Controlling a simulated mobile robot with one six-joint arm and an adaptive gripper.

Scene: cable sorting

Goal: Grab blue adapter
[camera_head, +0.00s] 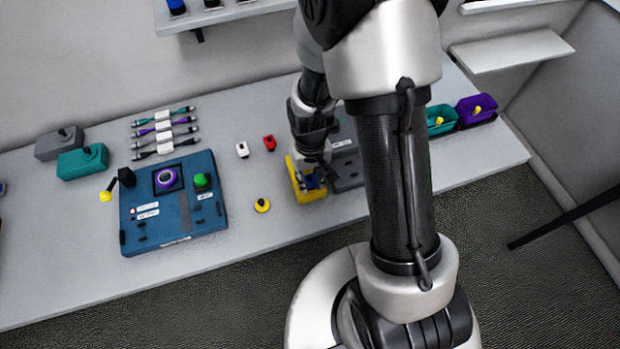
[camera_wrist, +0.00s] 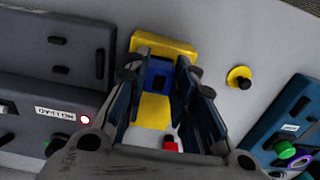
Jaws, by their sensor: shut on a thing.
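The blue adapter (camera_wrist: 159,73) sits between the fingers of my gripper (camera_wrist: 160,80) in the wrist view. My gripper is shut on it. The adapter is at a yellow holder (camera_wrist: 165,45), whose far wall shows beyond the fingertips and whose yellow surface shows between the fingers. In the head view my gripper (camera_head: 311,178) points down over the yellow holder (camera_head: 312,196) on the table. There the adapter is mostly hidden by the fingers, and I cannot tell whether it is lifted off the holder.
A dark grey box (camera_head: 347,172) stands close to the right of the holder. A blue control panel (camera_head: 190,232) is to the left.

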